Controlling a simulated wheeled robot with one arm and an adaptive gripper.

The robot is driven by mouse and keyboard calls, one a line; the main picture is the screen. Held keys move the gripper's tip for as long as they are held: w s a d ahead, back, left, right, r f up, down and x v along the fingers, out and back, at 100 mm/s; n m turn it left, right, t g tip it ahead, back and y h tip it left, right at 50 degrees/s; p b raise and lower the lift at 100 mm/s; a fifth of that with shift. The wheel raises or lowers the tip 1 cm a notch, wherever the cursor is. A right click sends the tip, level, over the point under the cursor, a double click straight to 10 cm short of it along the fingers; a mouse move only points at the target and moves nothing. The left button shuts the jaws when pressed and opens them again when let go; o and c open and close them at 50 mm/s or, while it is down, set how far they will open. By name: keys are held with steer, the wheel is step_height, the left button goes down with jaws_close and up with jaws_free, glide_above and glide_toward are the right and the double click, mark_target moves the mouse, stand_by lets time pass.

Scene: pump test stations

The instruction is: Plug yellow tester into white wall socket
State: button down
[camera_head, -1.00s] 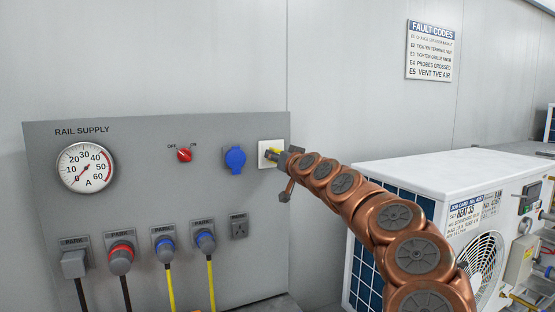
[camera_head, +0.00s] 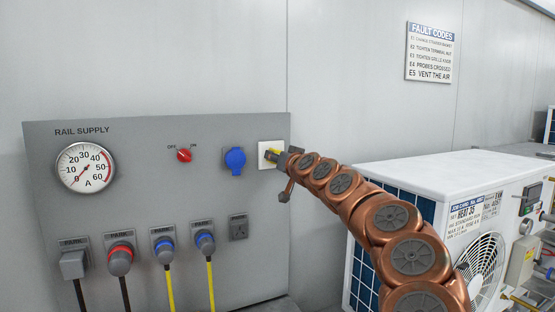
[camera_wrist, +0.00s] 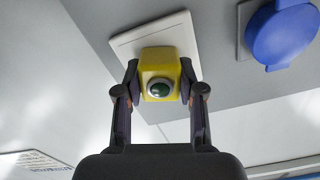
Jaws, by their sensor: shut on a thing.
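The yellow tester (camera_wrist: 160,62) is held between the two fingers of my gripper (camera_wrist: 160,88) in the wrist view. It has a round green button or lens in a pale ring facing the camera. The white wall socket (camera_wrist: 124,45) is directly behind the tester, which hides the middle of its face. In the head view the white socket (camera_head: 268,146) is at the panel's right edge. My gripper (camera_head: 280,156) is right at it, with a bit of yellow tester (camera_head: 274,152) showing. Whether the tester is fully seated or only against the socket cannot be told.
A blue capped socket (camera_head: 235,159) is left of the white one on the grey panel (camera_head: 80,215). A red switch (camera_head: 184,155) and a gauge (camera_head: 86,167) are further left. Parked plugs (camera_head: 163,246) hang below.

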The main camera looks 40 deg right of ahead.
stand_by(0.4)
steer(key=c, duration=0.6)
jaws_free()
steer(key=shift+v, duration=5.95)
steer(key=shift+a, duration=0.1)
